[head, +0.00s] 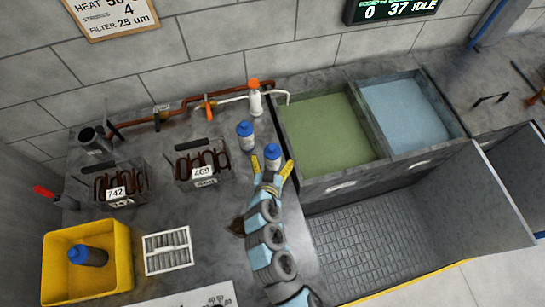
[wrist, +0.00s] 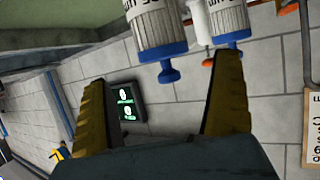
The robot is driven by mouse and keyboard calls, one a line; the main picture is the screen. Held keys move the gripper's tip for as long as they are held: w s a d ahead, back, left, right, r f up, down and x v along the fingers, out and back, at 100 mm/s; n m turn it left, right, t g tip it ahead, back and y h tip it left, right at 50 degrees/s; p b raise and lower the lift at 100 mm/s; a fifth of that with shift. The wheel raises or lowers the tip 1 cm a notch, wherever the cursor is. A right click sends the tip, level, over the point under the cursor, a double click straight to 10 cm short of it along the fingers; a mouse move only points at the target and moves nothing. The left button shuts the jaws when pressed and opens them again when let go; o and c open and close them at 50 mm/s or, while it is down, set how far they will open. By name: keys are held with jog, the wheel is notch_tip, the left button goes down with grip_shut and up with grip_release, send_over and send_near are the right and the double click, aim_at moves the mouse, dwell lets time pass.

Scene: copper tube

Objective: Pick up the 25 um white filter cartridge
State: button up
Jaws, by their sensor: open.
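Two white filter cartridges with blue ends stand on the grey bench. The nearer cartridge (head: 273,153) is at my gripper (head: 271,166), whose yellow fingers are apart on either side of its lower part in the head view. The farther cartridge (head: 245,134) stands behind it to the left. In the wrist view the nearer cartridge (wrist: 155,22) is centred beyond the open fingertips of my gripper (wrist: 161,70). The other cartridge (wrist: 229,18) is beyond the right finger. Their labels are cut off or too small to read the micron number. No finger contact is clear.
A wall sign (head: 112,15) reads FILTER 25 um. A green-filled basin (head: 322,130) rises close to the right. Wire baskets with copper coils, 469 (head: 203,172) and 742 (head: 116,192), stand left.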

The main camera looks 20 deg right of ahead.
aim_at(272, 152)
jog(key=shift+w+r+x, duration=0.1)
jog(key=shift+r+x, duration=0.05)
jog(key=shift+x, duration=0.9)
jog(key=shift+w+r+x, duration=0.15)
jog(key=shift+x, duration=0.9)
jog(key=shift+w+d+f, duration=0.15)
jog(key=shift+w+f, duration=0.15)
jog(key=shift+w, duration=0.15)
jog(key=c, duration=1.4)
jog(key=shift+o, duration=0.2)
jog(key=shift+r, duration=0.15)
